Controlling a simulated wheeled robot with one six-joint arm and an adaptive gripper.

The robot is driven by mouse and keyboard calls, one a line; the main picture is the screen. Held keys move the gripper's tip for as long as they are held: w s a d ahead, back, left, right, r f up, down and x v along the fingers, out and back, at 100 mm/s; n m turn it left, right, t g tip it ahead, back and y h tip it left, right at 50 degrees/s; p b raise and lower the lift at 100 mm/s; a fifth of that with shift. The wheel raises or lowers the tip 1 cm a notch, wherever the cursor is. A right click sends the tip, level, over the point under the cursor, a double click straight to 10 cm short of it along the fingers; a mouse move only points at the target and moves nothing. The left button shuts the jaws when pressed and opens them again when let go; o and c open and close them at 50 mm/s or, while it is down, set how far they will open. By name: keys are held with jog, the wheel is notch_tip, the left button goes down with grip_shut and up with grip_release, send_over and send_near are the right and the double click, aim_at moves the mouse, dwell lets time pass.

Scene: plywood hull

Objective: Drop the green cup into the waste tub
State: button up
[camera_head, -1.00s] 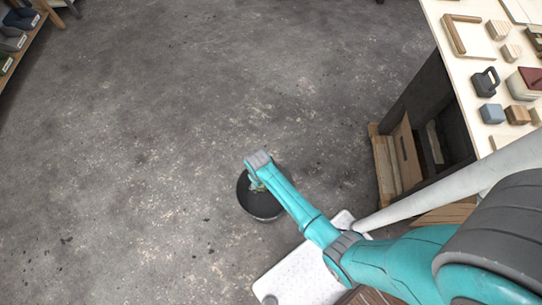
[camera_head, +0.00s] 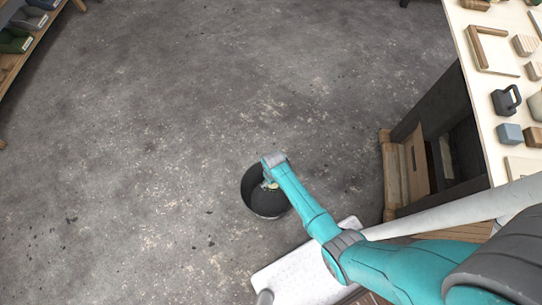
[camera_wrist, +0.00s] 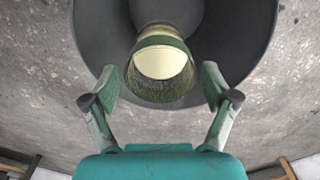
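The black waste tub (camera_head: 251,190) stands on the floor below my arm's end in the head view. In the wrist view, its round dark wall (camera_wrist: 97,28) fills the top behind the green cup. The green cup (camera_wrist: 160,95) is olive green with a pale inside, its mouth facing the wrist camera. It appears between and just beyond my fingertips, with narrow gaps to both pads. My gripper (camera_wrist: 162,78) looks open, over the tub. In the head view the cup is a small pale-green patch (camera_head: 269,184) under my gripper. Whether it touches the tub is hidden.
A workbench (camera_head: 481,95) with blocks and a black weight-like object (camera_head: 506,101) stands at right. A wooden crate (camera_head: 404,172) is beneath it. A shelf with bins (camera_head: 28,20) is at top left. The floor left of the tub is clear.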

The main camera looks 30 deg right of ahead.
jog(key=shift+r, duration=0.1)
dwell(0.3)
notch_tip(320, 180, up, 12)
dwell(0.6)
dwell(0.3)
